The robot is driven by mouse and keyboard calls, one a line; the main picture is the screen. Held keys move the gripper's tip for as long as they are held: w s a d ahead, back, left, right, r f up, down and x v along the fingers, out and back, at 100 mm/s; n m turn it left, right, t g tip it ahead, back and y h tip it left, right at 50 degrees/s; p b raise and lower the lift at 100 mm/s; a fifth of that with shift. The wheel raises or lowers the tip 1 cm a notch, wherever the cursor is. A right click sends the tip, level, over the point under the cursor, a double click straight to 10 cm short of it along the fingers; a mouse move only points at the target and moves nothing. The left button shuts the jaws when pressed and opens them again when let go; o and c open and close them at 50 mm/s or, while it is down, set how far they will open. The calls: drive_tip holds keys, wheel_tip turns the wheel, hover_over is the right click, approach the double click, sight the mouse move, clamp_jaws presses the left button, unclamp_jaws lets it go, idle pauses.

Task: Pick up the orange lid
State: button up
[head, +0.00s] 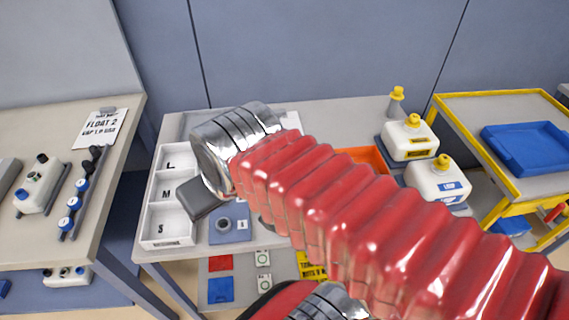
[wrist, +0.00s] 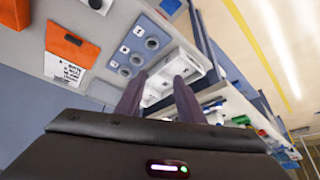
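An orange flat piece (wrist: 68,42) with a dark slot-like mark shows at the upper left of the wrist view, beside a white printed label. It may be the orange lid. In the head view an orange patch (head: 367,156) shows behind my red arm, mostly hidden by it. My gripper (wrist: 158,80) is open, with its two dark fingers apart and nothing between them. It is well away from the orange piece. In the head view its fingertips cannot be made out; its dark body is over the white tray's right side.
A white tray (head: 160,226) marked L, M, S stands at the table's left. A blue ring holder (head: 230,222) is beside it. White jugs (head: 409,141) with yellow caps stand at the right, near a yellow cart (head: 456,113) holding a blue tray (head: 525,148).

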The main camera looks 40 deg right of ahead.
drive_tip(key=w+d+f+m+g, duration=0.1)
drive_tip(key=w+d+m, duration=0.2)
drive_tip(key=d+m, duration=0.5)
drive_tip(key=w+d+f+m+g, duration=0.2)
drive_tip(key=w+d+m, duration=0.1)
drive_tip(key=d+m, duration=0.5)
drive_tip(key=w+d+f+m+g+y, duration=0.1)
drive_tip(key=w+d+f+m, duration=0.1)
drive_tip(key=d+m, duration=0.6)
drive_tip(key=w+d, duration=0.1)
drive_tip(key=d, duration=0.3)
drive_tip(key=shift+d+g, duration=0.35)
drive_tip(key=shift+g, duration=0.05)
drive_tip(key=shift+f, duration=0.2)
drive_tip(key=f, duration=0.5)
drive_tip(key=a+f, duration=0.1)
drive_tip(key=f, duration=0.1)
drive_tip(key=shift+w+f, duration=0.2)
drive_tip(key=shift+f, duration=0.5)
